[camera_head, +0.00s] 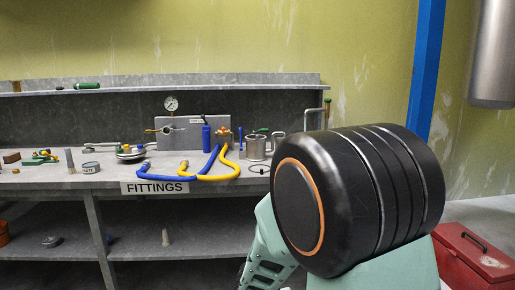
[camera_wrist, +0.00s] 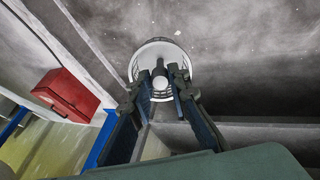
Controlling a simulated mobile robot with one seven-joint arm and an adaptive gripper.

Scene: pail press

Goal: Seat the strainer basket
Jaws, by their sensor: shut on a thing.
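In the wrist view, my gripper (camera_wrist: 168,82) is shut on a dark upright piece at the middle of a round, pale-rimmed thing, which looks like the strainer basket (camera_wrist: 160,44). The basket is held out beyond the fingertips, with grey floor behind it. In the head view, my gripper and the basket do not show; my own arm fills the right foreground. A grey metal pot (camera_head: 256,148) stands on the workbench just left of my arm. It may be the strainer housing, but I cannot tell. The inside of the pot is not visible.

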